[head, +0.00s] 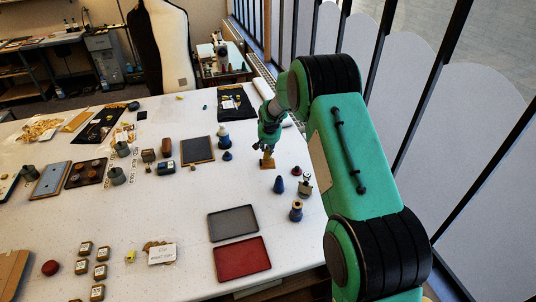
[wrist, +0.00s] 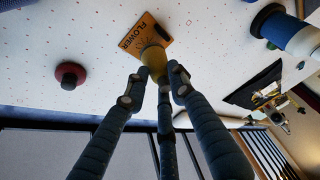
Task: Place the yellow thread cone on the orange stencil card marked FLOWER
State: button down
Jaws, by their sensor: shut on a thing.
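The yellow thread cone (wrist: 154,60) is between the fingers of my gripper (wrist: 155,76) in the wrist view. My gripper is shut on it. The orange stencil card (wrist: 146,32) marked FLOWER lies on the white table just beyond the cone's tip, and the cone overlaps its near edge in the picture. I cannot tell whether cone and card touch. In the head view my gripper (head: 267,148) points down over the card (head: 267,164) at the right part of the table; the cone is too small there to make out clearly.
A dark red spool-like thing (wrist: 70,75) stands left of the card in the wrist view. A large blue spool (wrist: 283,28) is at the upper right. In the head view a blue cone (head: 279,185) stands nearby, with a grey tray (head: 232,223) and a red tray (head: 242,259) nearer.

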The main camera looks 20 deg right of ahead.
aim_at(268, 157)
jog(key=shift+f, duration=1.7)
jog(key=shift+f, duration=0.15)
jog(key=c, duration=1.5)
grip_release()
jog(key=shift+o, duration=0.2)
jog(key=v, duration=1.2)
